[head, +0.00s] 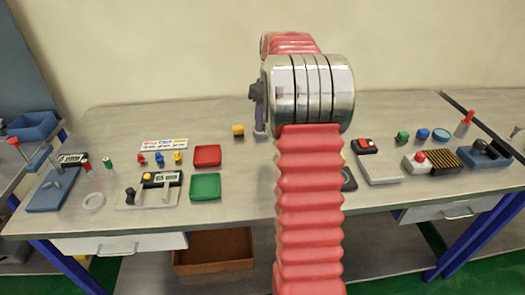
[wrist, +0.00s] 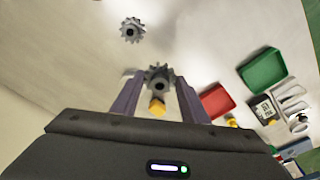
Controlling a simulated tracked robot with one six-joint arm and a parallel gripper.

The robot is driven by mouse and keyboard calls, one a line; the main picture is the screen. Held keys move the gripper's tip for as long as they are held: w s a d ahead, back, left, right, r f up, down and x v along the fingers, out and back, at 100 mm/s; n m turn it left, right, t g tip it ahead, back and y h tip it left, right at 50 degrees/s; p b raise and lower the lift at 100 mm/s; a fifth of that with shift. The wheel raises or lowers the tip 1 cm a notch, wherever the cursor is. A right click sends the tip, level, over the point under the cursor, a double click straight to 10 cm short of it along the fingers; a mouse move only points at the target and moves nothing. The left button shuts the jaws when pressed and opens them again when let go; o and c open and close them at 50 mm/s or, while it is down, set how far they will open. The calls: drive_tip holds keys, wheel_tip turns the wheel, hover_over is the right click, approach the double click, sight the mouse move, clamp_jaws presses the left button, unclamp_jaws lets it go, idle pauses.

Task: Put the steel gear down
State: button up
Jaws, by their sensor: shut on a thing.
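In the wrist view, my gripper (wrist: 157,79) is shut on a grey toothed gear (wrist: 158,75), which sits between the tips of its two purple fingers. I take it to be the steel gear. Another dark grey gear (wrist: 131,30) lies on the bare tabletop beyond the fingertips, apart from the held one. In the head view my red arm and its metal joint hide both gears. Only a bit of a purple finger (head: 261,125) shows there, left of the joint. I cannot tell the height of the held gear above the table.
A yellow block (head: 238,130) stands left of my gripper. A red tray (head: 207,155) and a green tray (head: 205,186) lie further left. Right of my arm are a red-buttoned dark box (head: 365,146) and a grey plate (head: 379,169). The tabletop around the loose gear is clear.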

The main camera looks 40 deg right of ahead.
hover_over(264, 151)
drive_tip(key=shift+s+d+f, duration=0.1)
drive_tip(key=shift+f, duration=1.45)
drive_tip(key=shift+s+f, duration=0.1)
drive_tip(key=shift+f, duration=1.45)
drive_tip(key=shift+f, duration=1.85)
drive_tip(key=shift+f, duration=0.1)
drive_tip(key=o, duration=1.3)
drive_tip(key=shift+o, duration=0.2)
drive_tip(key=r, duration=0.4)
drive_tip(key=s+r, duration=0.1)
drive_tip(key=r, duration=0.7)
drive_tip(key=shift+s, duration=0.2)
